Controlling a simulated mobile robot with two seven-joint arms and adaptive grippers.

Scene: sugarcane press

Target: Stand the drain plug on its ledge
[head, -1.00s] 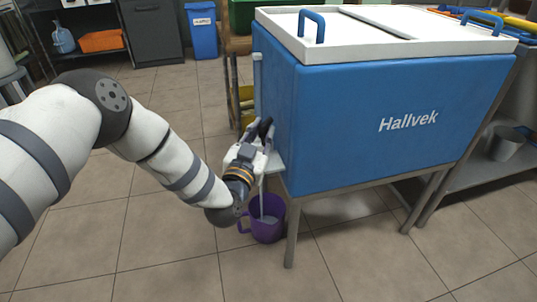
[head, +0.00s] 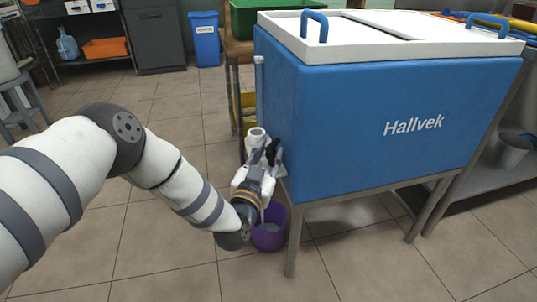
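My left gripper (head: 262,154) is at the left end of the blue cooler box, with its fingers pointing up and away from me. Its fingers are closed around a white, round-topped piece, which looks like the drain plug (head: 257,136). The plug stands up above the fingers, apart from the cooler wall as far as I can see. The small ledge on the cooler's end is mostly hidden behind my gripper. The drain opening is hidden too. My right gripper is out of view.
The blue cooler (head: 390,125) with a white lid stands on a metal frame (head: 292,240). A purple bucket (head: 270,237) with greyish liquid sits on the floor below my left wrist. A stool (head: 20,100) is at the left. The tiled floor between is clear.

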